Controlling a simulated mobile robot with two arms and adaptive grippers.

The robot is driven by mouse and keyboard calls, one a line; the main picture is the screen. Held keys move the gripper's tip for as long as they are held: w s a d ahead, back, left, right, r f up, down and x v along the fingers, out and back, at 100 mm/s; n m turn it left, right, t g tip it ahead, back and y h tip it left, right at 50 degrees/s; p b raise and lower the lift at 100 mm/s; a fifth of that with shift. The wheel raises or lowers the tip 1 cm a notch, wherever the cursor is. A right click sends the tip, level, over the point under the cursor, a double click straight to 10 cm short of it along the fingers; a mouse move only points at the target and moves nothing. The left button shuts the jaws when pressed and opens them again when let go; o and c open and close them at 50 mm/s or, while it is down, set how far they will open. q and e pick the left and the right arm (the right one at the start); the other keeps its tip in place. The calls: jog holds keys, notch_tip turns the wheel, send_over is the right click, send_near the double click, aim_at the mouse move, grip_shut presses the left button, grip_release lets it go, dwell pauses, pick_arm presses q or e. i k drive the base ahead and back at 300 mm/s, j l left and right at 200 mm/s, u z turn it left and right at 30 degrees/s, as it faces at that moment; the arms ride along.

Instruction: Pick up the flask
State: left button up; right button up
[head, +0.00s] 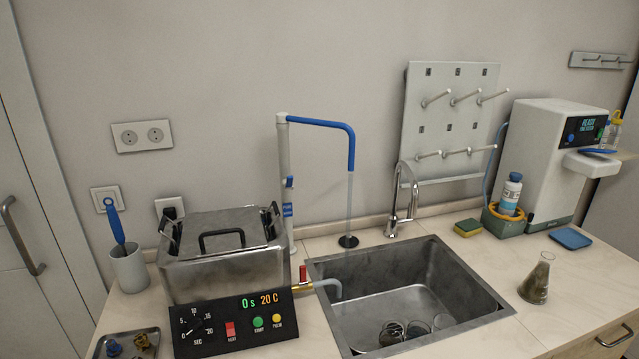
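A clear conical flask (536,283) stands upright on the counter to the right of the sink. Its lower part looks dark and dirty, or holds something dark; I cannot tell which. Nothing touches it. Several round glass pieces (417,328) lie in the bottom of the sink, partly hidden by its front wall. Neither of my grippers shows in the head view.
The steel sink (480,298) is left of the flask. A metal bath (225,270) stands left. The counter around the flask is clear.

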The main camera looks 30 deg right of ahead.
aim_at(534, 288)
jog(key=z, duration=2.35)
jog(key=i+l+u, duration=0.1)
jog(key=i+l, duration=0.35)
jog(key=l, duration=0.2)
jog(key=u, duration=0.05)
